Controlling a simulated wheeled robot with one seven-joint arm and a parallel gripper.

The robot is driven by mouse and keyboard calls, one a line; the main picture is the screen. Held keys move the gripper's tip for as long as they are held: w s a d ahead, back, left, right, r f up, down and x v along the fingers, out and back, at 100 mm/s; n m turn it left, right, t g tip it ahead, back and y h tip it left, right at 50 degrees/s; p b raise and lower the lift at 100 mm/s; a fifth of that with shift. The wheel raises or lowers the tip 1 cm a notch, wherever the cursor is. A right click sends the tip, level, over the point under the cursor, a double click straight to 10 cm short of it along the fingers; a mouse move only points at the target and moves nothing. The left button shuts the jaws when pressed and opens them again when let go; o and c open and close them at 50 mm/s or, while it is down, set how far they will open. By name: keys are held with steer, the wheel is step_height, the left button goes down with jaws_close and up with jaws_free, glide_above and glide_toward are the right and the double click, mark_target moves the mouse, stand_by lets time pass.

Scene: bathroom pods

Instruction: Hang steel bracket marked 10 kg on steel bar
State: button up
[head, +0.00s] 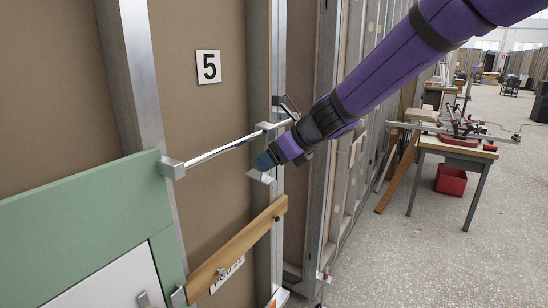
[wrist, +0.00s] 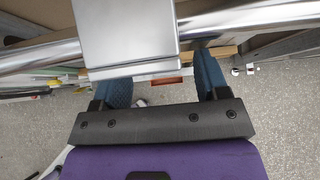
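The steel bracket (wrist: 125,35) is a plain grey plate in the wrist view, in front of the steel bar (wrist: 40,52) and above my fingers. The bar (head: 225,148) runs between two wall mounts in the head view. My gripper (head: 266,160) is just below the bar in the head view. No weight marking is legible. Whether the bracket rests on the bar is unclear.
A sign with a 5 (head: 208,67) is on the brown wall panel. A wooden rail (head: 235,250) crosses below the bar, and a green board (head: 90,200) stands at left. A workbench (head: 455,150) and red bin (head: 451,180) stand right. The floor before them is clear.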

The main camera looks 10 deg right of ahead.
steer(key=v, duration=1.1)
steer(key=s+d+f+n+h, duration=0.1)
steer(key=s+d+n+h, duration=0.3)
steer(key=s+d+n, duration=0.4)
steer(key=s+d+f+n+g+h, duration=0.1)
steer(key=s+d+n+h, duration=0.2)
steer(key=s+d+n, duration=0.5)
steer(key=s+n, duration=0.9)
steer(key=shift+d+f+n+h, duration=0.25)
steer(key=shift+d+n+h, duration=0.05)
steer(key=shift+d+h, duration=0.1)
stand_by(0.6)
